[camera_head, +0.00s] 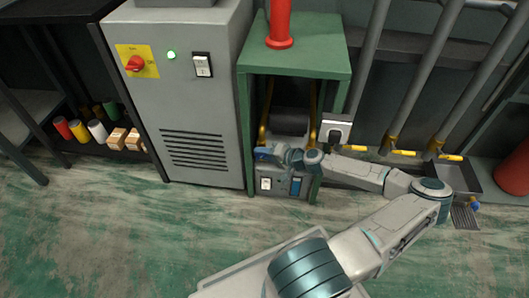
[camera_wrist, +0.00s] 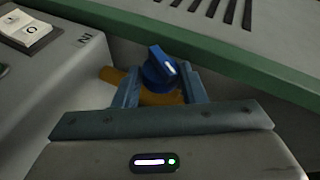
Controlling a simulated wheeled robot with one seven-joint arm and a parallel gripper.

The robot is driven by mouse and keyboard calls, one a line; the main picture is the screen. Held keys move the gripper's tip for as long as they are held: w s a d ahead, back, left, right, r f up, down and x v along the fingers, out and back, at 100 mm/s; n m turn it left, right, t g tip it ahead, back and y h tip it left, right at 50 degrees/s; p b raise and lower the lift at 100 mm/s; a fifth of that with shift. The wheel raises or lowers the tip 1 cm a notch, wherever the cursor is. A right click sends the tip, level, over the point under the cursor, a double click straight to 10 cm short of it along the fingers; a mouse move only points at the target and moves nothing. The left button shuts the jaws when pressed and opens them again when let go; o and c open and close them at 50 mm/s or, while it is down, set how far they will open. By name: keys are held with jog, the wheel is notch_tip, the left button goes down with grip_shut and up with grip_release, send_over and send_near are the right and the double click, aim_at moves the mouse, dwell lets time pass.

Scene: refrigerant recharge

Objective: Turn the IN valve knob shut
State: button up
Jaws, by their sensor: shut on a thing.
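The IN valve knob (camera_wrist: 160,68) is blue with a white mark on it, and sits between the two fingers of my gripper (camera_wrist: 163,90) in the wrist view. The fingers are closed on its sides. A yellow pipe (camera_wrist: 112,76) runs behind the knob. The label "IN" (camera_wrist: 85,40) is on the grey machine housing (camera_wrist: 60,70) to the left. In the head view my gripper (camera_head: 270,155) is at the front of the machine (camera_head: 294,187) under the green stand, and the knob is mostly hidden there.
The green stand (camera_head: 322,58) frames the machine, with a red cylinder (camera_head: 280,22) on top. A grey cabinet (camera_head: 190,110) stands close on the left. Pipes with yellow handles (camera_head: 404,153) line the right. The green floor (camera_head: 150,235) in front is open.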

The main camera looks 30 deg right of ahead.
jog(key=shift+a, duration=0.15)
jog(key=o, duration=1)
